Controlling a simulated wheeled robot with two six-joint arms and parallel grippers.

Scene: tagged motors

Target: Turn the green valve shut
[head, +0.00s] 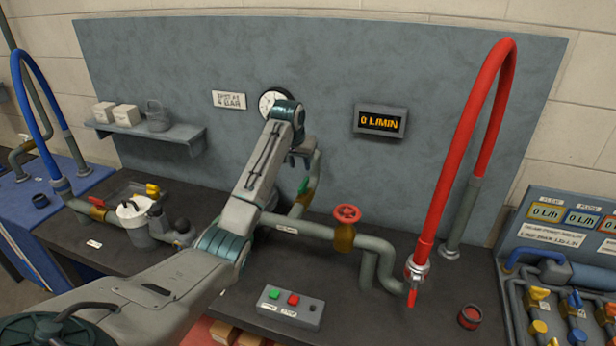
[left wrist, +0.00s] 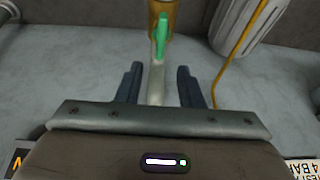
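The green valve handle (head: 304,186) shows in the head view on the grey pipework in front of the back panel, just below my left gripper (head: 303,150). In the left wrist view the green handle (left wrist: 161,35) stands near the top, against a brass-coloured body (left wrist: 160,8). My left gripper (left wrist: 159,68) is open there, its two dark fingers apart. A pale grey bar or pipe runs between the fingers, and the green handle lies beyond the fingertips. I cannot tell whether anything touches. My arm hides part of the pipe in the head view. My right gripper is not in view.
A red handwheel (head: 347,213) sits on the same pipe run, with a red hose (head: 470,130) to its right. A display (head: 380,121) reads 0 L/MIN. A button box (head: 290,308) lies in front. A shelf (head: 180,134) juts out at left.

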